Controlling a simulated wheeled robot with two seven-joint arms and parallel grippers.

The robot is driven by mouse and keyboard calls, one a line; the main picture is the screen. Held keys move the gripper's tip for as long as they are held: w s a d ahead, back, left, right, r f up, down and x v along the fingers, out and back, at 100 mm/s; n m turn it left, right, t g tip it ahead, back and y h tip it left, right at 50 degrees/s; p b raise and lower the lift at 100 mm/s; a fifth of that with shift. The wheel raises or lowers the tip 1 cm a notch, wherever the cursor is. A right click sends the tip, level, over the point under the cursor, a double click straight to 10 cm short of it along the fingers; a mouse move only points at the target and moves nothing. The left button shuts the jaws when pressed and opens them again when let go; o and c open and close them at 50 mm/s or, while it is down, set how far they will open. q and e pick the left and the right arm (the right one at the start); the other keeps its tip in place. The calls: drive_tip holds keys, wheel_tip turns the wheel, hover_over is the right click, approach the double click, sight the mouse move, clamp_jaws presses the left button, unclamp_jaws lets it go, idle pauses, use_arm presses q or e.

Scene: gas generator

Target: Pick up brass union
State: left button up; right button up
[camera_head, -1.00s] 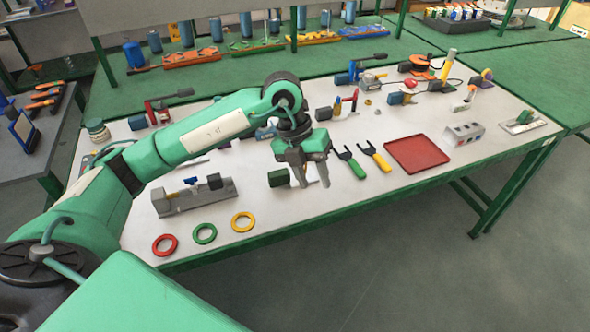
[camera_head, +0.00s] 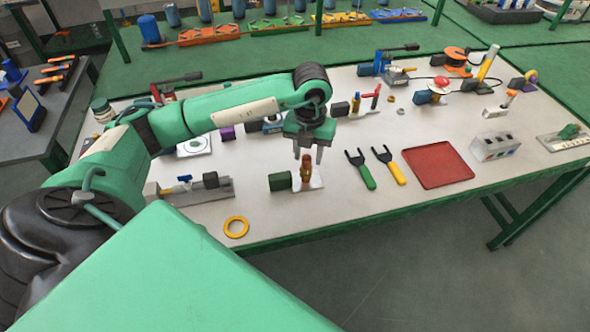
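A small upright brass-coloured fitting (camera_head: 306,171), which looks like the brass union, stands on a pale plate beside a dark green block (camera_head: 280,182) near the table's front. My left gripper (camera_head: 308,154) points down just above the fitting. Its two fingers are apart, with nothing visibly held between them. I cannot tell whether the fingertips reach around the fitting's top. My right gripper is not in view.
Two forked tools, green-handled (camera_head: 366,177) and yellow-handled (camera_head: 397,173), lie right of the fitting. Beyond them are a red tray (camera_head: 437,165) and a grey box (camera_head: 495,146). A yellow ring (camera_head: 236,227) and a grey fixture (camera_head: 200,192) lie to the left.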

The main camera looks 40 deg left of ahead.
sight(306, 167)
use_arm(q)
drive_tip(key=shift+s+f, duration=0.15)
drive_tip(key=shift+f, duration=0.35)
wheel_tip(306, 167, down, 5)
drive_tip(key=shift+s+a+r+p, duration=0.1)
drive_tip(key=shift+s+r+p, duration=0.1)
drive_tip(key=shift+p, duration=0.45)
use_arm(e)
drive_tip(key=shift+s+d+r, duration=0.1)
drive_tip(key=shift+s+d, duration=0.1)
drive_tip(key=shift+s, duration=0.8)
use_arm(q)
drive_tip(key=c, duration=0.7)
drive_tip(key=shift+w, duration=0.1)
clamp_jaws()
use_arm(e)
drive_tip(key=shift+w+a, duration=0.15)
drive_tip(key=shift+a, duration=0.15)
